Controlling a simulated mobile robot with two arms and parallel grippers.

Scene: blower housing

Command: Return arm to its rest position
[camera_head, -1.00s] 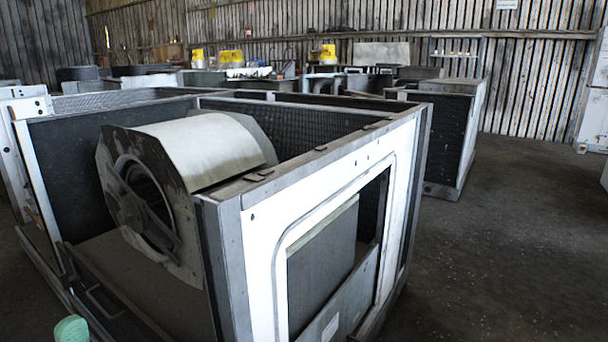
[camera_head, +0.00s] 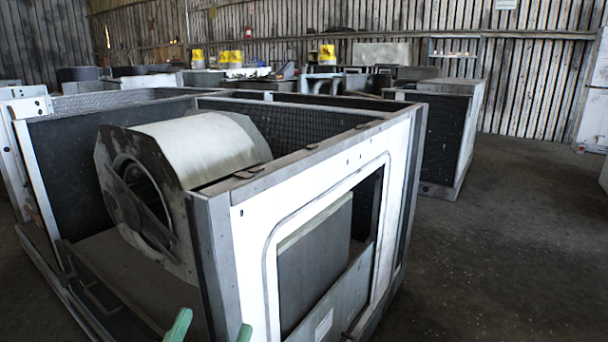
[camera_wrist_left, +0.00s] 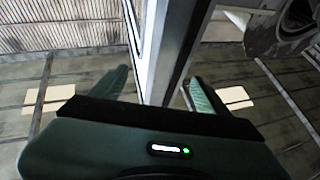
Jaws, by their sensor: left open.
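My left gripper (camera_head: 212,331) shows only as two green fingertips at the bottom edge of the head view. They are apart, in front of the low part of the blower housing's near corner post (camera_head: 217,262). In the left wrist view the two fingers (camera_wrist_left: 160,88) are spread, and the grey and white post (camera_wrist_left: 172,45) appears between them. I cannot tell how deep it sits or whether they touch. Nothing is held. The left arm itself is out of the head view. My right gripper is in neither view.
The open-topped housing (camera_head: 335,175) fills the middle, with a blower drum (camera_head: 197,145) inside. A second metal unit (camera_head: 445,135) stands behind right. The dark floor (camera_head: 500,270) at right is clear. Yellow items (camera_head: 327,53) stand at the back by the corrugated wall.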

